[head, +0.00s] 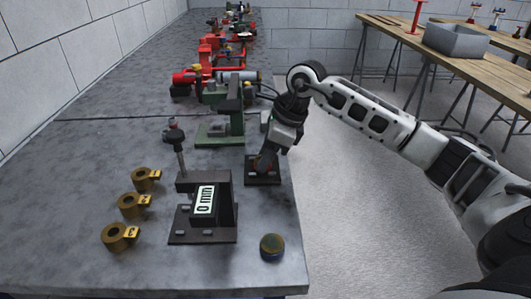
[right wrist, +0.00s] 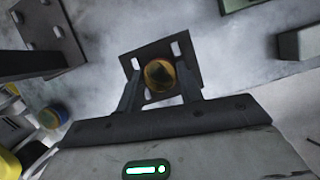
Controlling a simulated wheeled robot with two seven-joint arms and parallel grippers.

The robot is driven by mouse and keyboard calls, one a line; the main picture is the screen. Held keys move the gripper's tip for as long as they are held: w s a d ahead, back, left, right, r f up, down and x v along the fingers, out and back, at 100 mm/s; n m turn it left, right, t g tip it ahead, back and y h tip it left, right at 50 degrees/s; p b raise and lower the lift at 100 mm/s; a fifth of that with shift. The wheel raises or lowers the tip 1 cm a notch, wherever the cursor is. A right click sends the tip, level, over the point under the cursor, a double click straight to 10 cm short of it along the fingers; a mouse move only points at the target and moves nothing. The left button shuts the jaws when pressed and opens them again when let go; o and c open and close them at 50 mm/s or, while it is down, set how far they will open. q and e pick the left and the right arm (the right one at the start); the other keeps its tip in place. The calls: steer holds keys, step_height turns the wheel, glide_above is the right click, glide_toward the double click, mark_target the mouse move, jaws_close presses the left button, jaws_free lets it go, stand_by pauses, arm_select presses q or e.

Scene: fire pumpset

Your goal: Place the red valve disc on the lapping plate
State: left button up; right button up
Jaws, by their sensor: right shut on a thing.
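My right gripper (head: 264,164) is low over a dark square plate (head: 262,181) near the table's right edge. In the right wrist view its fingers (right wrist: 160,88) are shut on a round piece (right wrist: 159,75) with a brass-yellow rim and a darker reddish-brown inside. The dark plate with light slots (right wrist: 186,52) lies behind this piece; I cannot tell whether they touch. I cannot tell for sure which thing is the red valve disc or the lapping plate. A short round block with a yellowish top and blue side (head: 272,247) stands at the front right. My left gripper is not in view.
A dark stand with a "0" display (head: 204,203) is left of my gripper. Several brass rings (head: 130,205) line the left. A green machine (head: 220,125) and red pump parts (head: 208,60) stand behind. A side table holds a grey bin (head: 455,42).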

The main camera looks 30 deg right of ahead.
steer(key=shift+f, duration=0.2)
steer(key=o, duration=0.8)
steer(key=shift+o, duration=0.2)
steer(key=shift+r, duration=0.1)
steer(key=shift+r, duration=0.25)
steer(key=v, duration=1.1)
steer(key=shift+s+r, duration=0.2)
steer(key=shift+r, duration=0.15)
steer(key=shift+d, duration=0.1)
